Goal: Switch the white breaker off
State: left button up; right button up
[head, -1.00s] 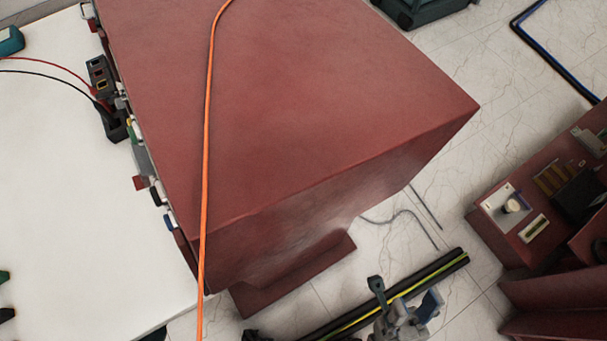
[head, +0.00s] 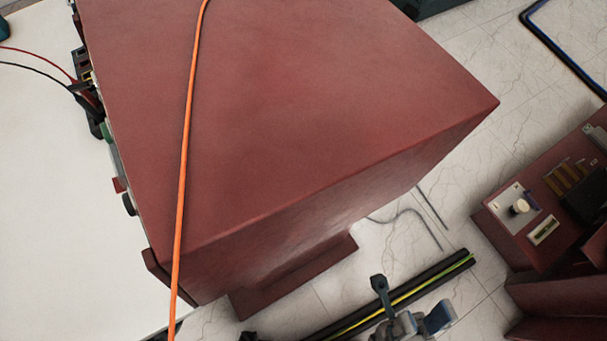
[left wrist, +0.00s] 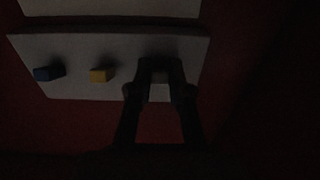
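In the dark left wrist view a pale panel (left wrist: 75,88) carries a blue breaker (left wrist: 46,73), a yellow breaker (left wrist: 100,75) and, at its right, a small whitish block (left wrist: 159,77), which looks like the white breaker. The fingers of my left gripper (left wrist: 161,68) lie on either side of that block. It is too dark to tell whether they touch it. The head view does not show my left gripper or the white breaker. My right gripper (head: 410,302) is at the bottom of the head view, with its fingers apart and nothing between them.
A large red cabinet (head: 270,110) fills the head view, with an orange cable (head: 186,130) across its top. Red and black leads (head: 40,62) reach its left side. A red unit (head: 530,235) stands at right. Black bars (head: 430,283) lie near my right gripper.

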pick_arm(q)
grip_shut()
jog(key=shift+a+f+t+h, duration=0.2)
jog(key=shift+f+t+h, duration=0.35)
jog(key=shift+t+h, duration=0.4)
jog(key=o, duration=0.8)
grip_release()
jog(key=shift+c, duration=0.2)
jog(key=v, duration=1.2)
jog(key=shift+f, duration=0.2)
